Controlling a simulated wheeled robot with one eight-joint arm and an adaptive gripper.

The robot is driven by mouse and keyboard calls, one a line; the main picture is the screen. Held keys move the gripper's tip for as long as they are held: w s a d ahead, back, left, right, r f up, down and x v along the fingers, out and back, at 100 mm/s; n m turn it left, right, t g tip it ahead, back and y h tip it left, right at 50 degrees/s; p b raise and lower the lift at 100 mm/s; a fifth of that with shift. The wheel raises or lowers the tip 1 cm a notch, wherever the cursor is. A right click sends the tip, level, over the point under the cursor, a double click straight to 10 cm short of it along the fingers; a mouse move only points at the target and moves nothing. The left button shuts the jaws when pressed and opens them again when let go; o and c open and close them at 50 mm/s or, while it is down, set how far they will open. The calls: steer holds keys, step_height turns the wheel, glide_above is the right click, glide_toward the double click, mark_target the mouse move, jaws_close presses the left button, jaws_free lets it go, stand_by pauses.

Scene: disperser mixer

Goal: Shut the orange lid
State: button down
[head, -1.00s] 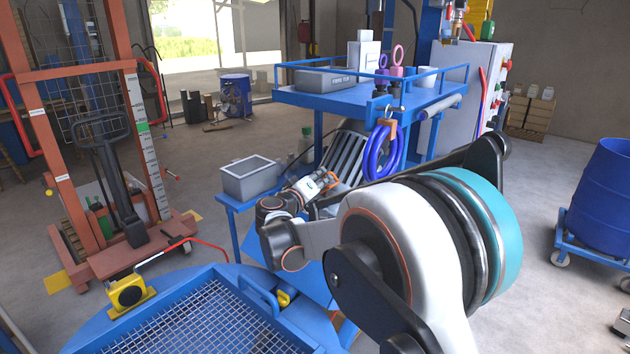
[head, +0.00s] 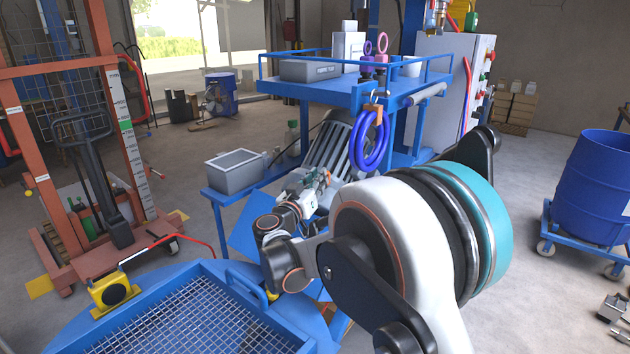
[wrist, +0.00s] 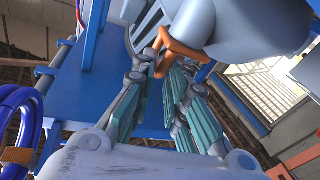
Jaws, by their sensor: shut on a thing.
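The orange lid (wrist: 184,48) shows in the wrist view as a bent orange piece against a large grey rounded body. My gripper (wrist: 164,70) has its teal-padded fingers on either side of a near part of this orange piece, and the fingers are shut on it. In the head view my gripper (head: 320,184) is small, beside the grey ribbed motor under the blue platform. My arm hides part of that area, and I cannot make out the lid there. How far the lid stands open cannot be told.
The blue platform (head: 345,86) with a railing overhangs the gripper area, and a coiled blue hose (head: 370,142) hangs from it. A grey open box (head: 235,172) stands left of my gripper. A blue mesh-topped frame (head: 190,318) lies in front. A blue drum (head: 592,185) stands right.

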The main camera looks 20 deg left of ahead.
steer(key=shift+d+f, duration=0.15)
steer(key=shift+d, duration=0.2)
steer(key=c, duration=1.8)
jaws_free()
steer(key=shift+o, duration=0.6)
steer(key=shift+d, duration=0.15)
steer(key=s+a, duration=0.2)
steer(key=s, duration=0.9)
steer(key=shift+s+a+f, duration=0.2)
steer(key=shift+s+f, duration=0.2)
steer(key=shift+f, duration=0.05)
